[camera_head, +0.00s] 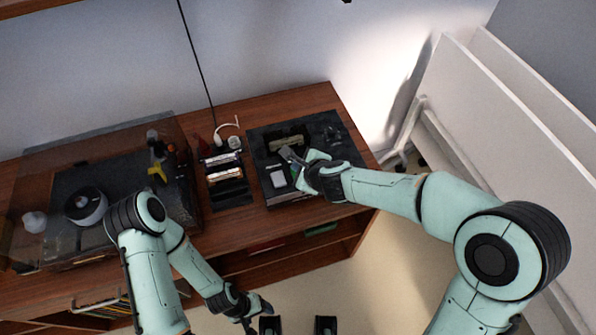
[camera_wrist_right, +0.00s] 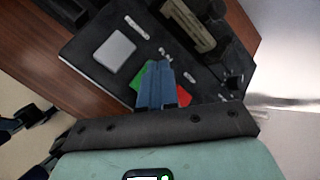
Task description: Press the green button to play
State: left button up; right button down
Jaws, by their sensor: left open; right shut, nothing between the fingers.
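The black speaker device (camera_head: 333,123) lies on the right end of the wooden cabinet. In the right wrist view, the green button (camera_wrist_right: 138,82) is on its top face, partly covered by my right gripper's fingers. My right gripper (camera_head: 288,154) is shut and empty over the device. In the wrist view its blue-grey fingers (camera_wrist_right: 157,72) pass between the green button and the red button (camera_wrist_right: 187,95). Whether they touch the device is unclear. My left gripper (camera_head: 258,315) is open and empty, low in front of the cabinet, away from the device.
A light grey square pad (camera_wrist_right: 114,48) is on the device. A rack of cassettes (camera_head: 226,180) stands left of it. A turntable under a clear cover (camera_head: 85,205) fills the cabinet's left side. White panels (camera_head: 520,90) stand at the right. The floor in front is open.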

pick_arm(q)
jog(key=shift+f, duration=0.15)
pick_arm(e)
jog(key=shift+f, duration=0.15)
pick_arm(q)
jog(key=shift+s+f+b, duration=0.2)
jog(key=shift+f+b, duration=0.05)
jog(key=shift+b, duration=0.1)
pick_arm(e)
jog(key=shift+f, duration=0.25)
pick_arm(q)
jog(key=shift+s+f+b, duration=0.25)
jog(key=shift+f+b, duration=0.15)
jog(key=shift+f, duration=0.05)
pick_arm(e)
jog(key=shift+f, duration=0.6)
pick_arm(q)
jog(key=shift+w+r, duration=0.1)
jog(key=shift+r, duration=0.05)
pick_arm(e)
jog(key=shift+r, duration=0.2)
pick_arm(q)
jog(key=shift+w+r+p, duration=0.4)
jog(key=shift+r+p, duration=0.35)
jog(key=shift+p, duration=0.05)
pick_arm(e)
jog(key=shift+r, duration=0.75)
